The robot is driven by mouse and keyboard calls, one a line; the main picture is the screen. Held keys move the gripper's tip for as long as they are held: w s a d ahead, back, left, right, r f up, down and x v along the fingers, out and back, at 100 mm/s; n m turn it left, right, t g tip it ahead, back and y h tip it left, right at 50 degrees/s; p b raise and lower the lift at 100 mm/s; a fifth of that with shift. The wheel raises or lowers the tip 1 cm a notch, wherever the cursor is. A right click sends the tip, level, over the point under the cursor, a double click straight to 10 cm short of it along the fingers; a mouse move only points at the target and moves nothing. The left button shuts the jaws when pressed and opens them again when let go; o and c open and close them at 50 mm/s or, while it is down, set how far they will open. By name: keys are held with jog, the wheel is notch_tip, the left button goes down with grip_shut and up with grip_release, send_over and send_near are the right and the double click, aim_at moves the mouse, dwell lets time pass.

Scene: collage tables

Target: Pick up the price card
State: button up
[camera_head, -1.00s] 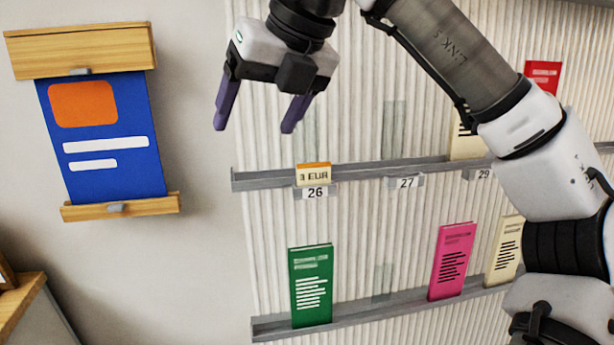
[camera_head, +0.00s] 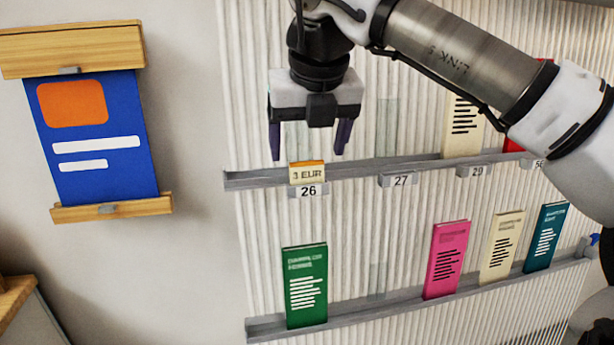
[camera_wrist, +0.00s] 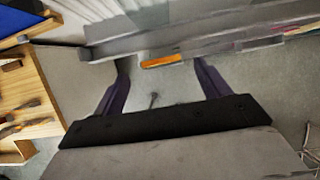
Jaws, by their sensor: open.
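The price card (camera_head: 307,174) is a small cream card with an orange top edge, marked "3 EUR". It stands on the upper grey rail (camera_head: 350,170), just above the number label 26 (camera_head: 308,191). My gripper (camera_head: 309,156) is open and empty, just above the card, with one purple finger to each side of it in the head view. In the wrist view the card's orange top edge (camera_wrist: 161,61) lies between and beyond the open fingers (camera_wrist: 163,75). I see no contact.
A green leaflet (camera_head: 306,286) and a pink leaflet (camera_head: 445,260) stand on the lower rail (camera_head: 350,312). A cream leaflet (camera_head: 462,127) stands on the upper rail to the right. A blue poster (camera_head: 95,140) hangs at the left. The rail around label 27 (camera_head: 400,180) is clear.

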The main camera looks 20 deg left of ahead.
aim_at(307, 167)
jog(key=x, duration=0.4)
jog(key=shift+d+f+p, duration=0.15)
jog(key=shift+p, duration=0.15)
jog(key=shift+c, duration=0.3)
jog(key=c, duration=1)
